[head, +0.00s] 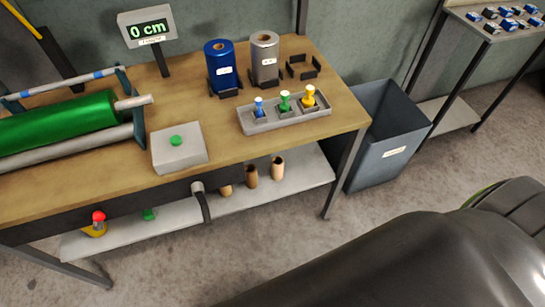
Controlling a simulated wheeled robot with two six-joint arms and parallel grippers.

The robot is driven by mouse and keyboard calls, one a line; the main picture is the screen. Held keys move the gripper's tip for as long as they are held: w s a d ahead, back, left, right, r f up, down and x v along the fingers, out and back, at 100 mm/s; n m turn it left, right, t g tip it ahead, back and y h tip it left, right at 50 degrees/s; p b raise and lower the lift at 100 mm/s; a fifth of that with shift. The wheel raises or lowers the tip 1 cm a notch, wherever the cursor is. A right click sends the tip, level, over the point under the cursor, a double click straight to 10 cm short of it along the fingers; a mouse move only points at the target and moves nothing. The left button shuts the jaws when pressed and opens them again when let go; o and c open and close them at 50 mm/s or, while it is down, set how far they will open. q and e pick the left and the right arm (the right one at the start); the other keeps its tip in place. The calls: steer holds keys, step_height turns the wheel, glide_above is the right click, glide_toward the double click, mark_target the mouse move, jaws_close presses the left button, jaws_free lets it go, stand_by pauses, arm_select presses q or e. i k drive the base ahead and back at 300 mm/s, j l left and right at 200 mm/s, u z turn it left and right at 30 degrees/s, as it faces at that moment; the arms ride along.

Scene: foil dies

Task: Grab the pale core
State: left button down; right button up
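Three tan, tube-like cores stand on the lower shelf under the workbench. The difference in shade is small at this size. Neither of my grippers is in view.
The workbench (225,140) carries a green roll (60,122), a grey button box (179,148), blue (220,68) and grey (264,58) rolls, and a tray (290,122) of coloured stamps. A grey bin (385,135) stands right of it. Floor in front is open.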

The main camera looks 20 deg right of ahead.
mark_target(277, 161)
steer(key=l+z, duration=0.1)
steer(key=l, duration=0.35)
steer(key=i+l+z, duration=0.15)
steer(key=l, duration=0.3)
steer(key=i+l+z, duration=0.1)
steer(key=l, duration=0.3)
steer(key=i+l+z, duration=0.15)
steer(key=l, duration=0.3)
steer(key=i+l+z, duration=0.1)
steer(key=l, duration=0.3)
